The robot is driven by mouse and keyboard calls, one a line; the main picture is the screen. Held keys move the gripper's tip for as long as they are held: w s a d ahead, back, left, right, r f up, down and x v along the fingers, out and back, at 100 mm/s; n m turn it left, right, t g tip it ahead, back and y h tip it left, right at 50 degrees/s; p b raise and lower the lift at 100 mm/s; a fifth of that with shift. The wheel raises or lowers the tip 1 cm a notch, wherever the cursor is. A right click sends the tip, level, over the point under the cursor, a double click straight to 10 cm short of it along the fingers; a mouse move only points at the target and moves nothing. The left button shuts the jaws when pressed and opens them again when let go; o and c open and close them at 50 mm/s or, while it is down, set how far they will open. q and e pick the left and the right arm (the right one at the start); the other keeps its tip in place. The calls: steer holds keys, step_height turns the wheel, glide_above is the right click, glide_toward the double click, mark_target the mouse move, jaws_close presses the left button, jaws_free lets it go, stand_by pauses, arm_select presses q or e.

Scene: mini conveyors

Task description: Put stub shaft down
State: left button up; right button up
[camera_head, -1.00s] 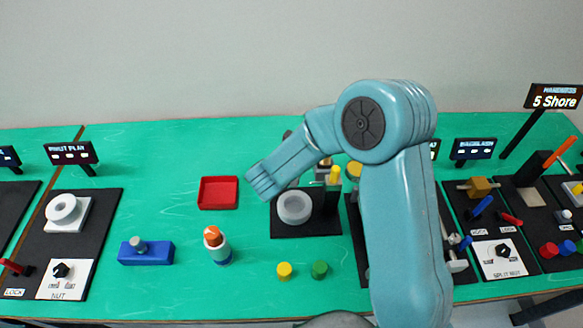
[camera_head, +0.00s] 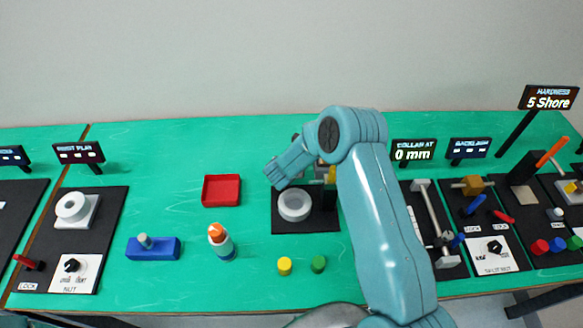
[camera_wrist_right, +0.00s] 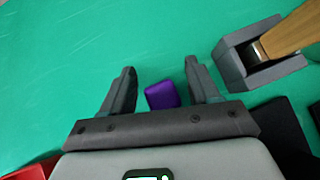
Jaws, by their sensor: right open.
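A short purple piece (camera_wrist_right: 162,95) lies between the open fingers of my right gripper (camera_wrist_right: 160,78) in the right wrist view. It looks apart from both fingers and rests on or just above the green table. I cannot tell for sure that it is the stub shaft. In the head view the piece and my right fingers are hidden behind my right wrist (camera_head: 287,165), at the far edge of a black board (camera_head: 322,220). My left gripper is not in view.
A red tray (camera_head: 237,189) is left of my wrist. A grey block (camera_wrist_right: 262,72) with a wooden handle stands beside the right finger. A white ring (camera_head: 294,216) sits on the black board. A blue block (camera_head: 166,249) holds a grey peg. The table behind is clear.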

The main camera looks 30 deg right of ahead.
steer(key=shift+s, duration=0.1)
steer(key=shift+r, duration=0.1)
steer(key=c, duration=1.1)
